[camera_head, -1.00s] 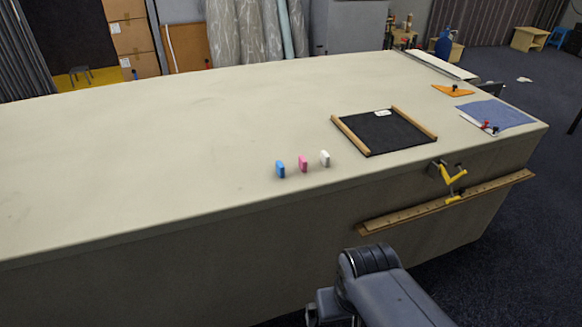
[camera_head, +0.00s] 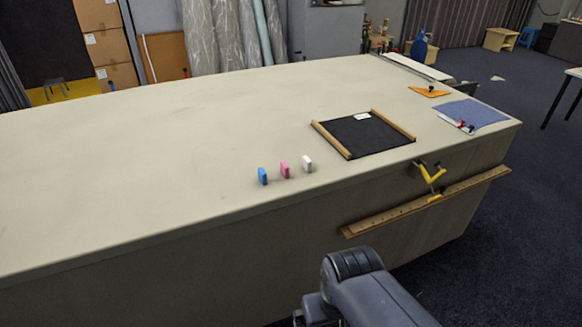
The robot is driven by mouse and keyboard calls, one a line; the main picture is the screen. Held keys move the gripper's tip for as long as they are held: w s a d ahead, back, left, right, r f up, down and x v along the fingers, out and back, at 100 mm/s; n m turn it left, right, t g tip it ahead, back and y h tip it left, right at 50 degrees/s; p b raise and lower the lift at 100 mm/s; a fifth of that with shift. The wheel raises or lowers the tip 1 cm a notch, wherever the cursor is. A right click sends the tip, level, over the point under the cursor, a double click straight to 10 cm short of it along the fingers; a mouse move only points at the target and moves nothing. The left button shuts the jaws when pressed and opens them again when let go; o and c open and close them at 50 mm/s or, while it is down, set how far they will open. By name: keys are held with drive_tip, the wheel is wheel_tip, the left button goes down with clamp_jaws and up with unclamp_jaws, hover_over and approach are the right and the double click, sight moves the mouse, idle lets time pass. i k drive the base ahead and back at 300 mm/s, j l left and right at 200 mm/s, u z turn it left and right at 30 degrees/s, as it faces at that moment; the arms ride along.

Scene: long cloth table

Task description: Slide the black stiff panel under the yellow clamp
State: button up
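The black panel (camera_head: 362,137) lies flat on the table, toward its right part and near the front edge. It has a wooden strip along its left and right sides and a small white label near its far edge. The yellow clamp (camera_head: 433,173) sits at the table's front edge, right of the panel's near corner. The panel and clamp look apart. Part of my dark grey arm shows at the bottom, in front of the table. My gripper is not visible.
The long cloth table (camera_head: 180,140) is mostly bare on its left. Blue (camera_head: 262,176), pink (camera_head: 285,169) and white (camera_head: 307,163) blocks stand left of the panel. A wooden ruler (camera_head: 430,200) runs along the front side below the clamp. A blue cloth (camera_head: 475,112) lies at right.

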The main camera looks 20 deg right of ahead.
sight(358, 136)
drive_tip(key=i+l+u, duration=0.15)
drive_tip(key=i+l, duration=0.45)
drive_tip(key=i+l+u, duration=0.15)
drive_tip(key=i+l, duration=0.35)
drive_tip(key=l, duration=0.2)
